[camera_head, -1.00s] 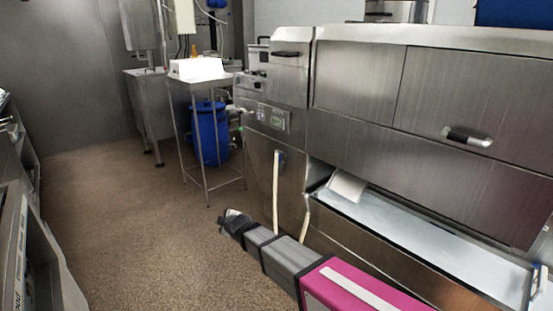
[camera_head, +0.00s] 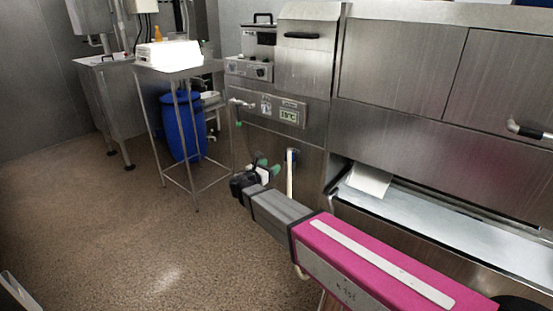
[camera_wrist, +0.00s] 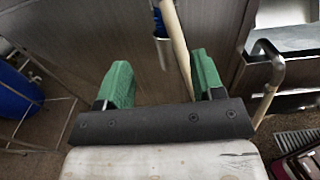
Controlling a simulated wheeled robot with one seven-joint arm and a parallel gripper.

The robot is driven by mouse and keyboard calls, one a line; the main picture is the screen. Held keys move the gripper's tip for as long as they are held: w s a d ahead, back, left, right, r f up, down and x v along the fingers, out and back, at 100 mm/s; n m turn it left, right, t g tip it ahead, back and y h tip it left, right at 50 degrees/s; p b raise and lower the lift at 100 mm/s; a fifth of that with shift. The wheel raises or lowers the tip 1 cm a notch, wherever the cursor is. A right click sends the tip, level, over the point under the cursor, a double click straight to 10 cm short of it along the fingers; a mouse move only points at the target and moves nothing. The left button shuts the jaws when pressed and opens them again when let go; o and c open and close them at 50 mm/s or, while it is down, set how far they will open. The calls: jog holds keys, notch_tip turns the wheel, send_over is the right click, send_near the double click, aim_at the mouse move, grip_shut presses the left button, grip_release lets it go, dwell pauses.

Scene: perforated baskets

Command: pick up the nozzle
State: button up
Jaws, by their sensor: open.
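My gripper (camera_head: 268,166) is open and empty in front of the steel machine's lower front panel. In the wrist view its two green fingers (camera_wrist: 160,68) are spread wide. What appears to be the nozzle (camera_wrist: 162,42), a dark blue piece with a metal end, hangs beyond and between the fingers, apart from them. A pale hose or rod (camera_wrist: 178,45) runs down beside it. In the head view the pale hose (camera_head: 290,178) with a dark blue top (camera_head: 291,155) hangs just right of my fingertips. The exact shape of the nozzle is too small to tell there.
The steel machine (camera_head: 400,95) fills the right side, with an open tray-like shelf (camera_head: 430,220) low down. A steel stand (camera_head: 176,69) with a blue drum (camera_head: 184,127) under it stands to the left. The floor at left is clear.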

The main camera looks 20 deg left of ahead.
aim_at(288, 156)
jog(key=x, duration=1)
jog(key=shift+w+d+f, duration=0.15)
jog(key=shift+w, duration=0.15)
jog(key=shift+w+d, duration=0.4)
jog(key=shift+w, duration=0.1)
jog(key=shift+w+d, duration=0.35)
jog(key=shift+w, duration=0.05)
grip_shut()
jog(key=shift+w, duration=0.1)
